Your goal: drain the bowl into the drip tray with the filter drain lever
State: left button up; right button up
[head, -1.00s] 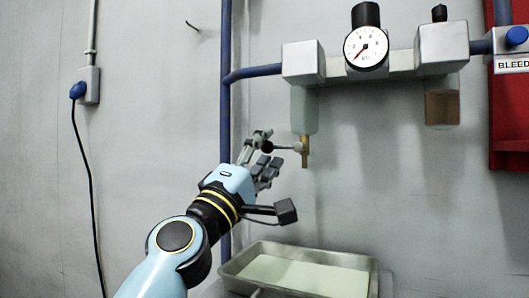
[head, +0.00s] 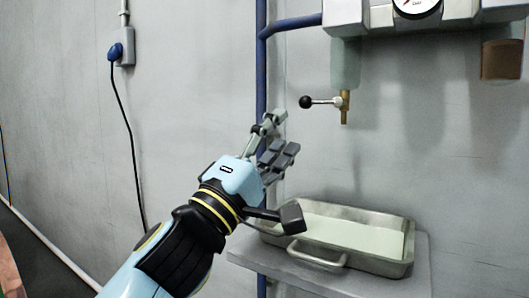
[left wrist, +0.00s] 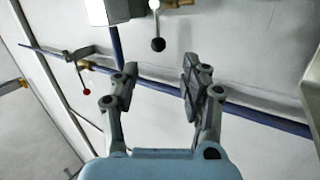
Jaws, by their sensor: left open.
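The filter bowl (head: 345,63) is a pale, translucent cup under a grey block at the upper right of the head view. A brass drain (head: 345,107) hangs below it. The drain lever (head: 322,102) sticks out level to the left, ending in a black ball knob (head: 306,101). In the left wrist view the knob (left wrist: 158,44) shows beyond the gap between my fingers. My left gripper (head: 285,134) is open and empty, below and left of the knob, apart from it. The metal drip tray (head: 330,258) stands below the drain, with a pale greenish inside. My right gripper is not in view.
A blue vertical pipe (head: 261,75) runs behind my left gripper. The tray rests on a grey shelf (head: 420,285). A gauge (head: 415,5) and a brown bowl (head: 502,60) are at upper right. A red-knobbed lever (left wrist: 86,91) shows in the left wrist view.

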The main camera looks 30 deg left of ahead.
pick_arm(q)
jog(key=shift+v, duration=1.75)
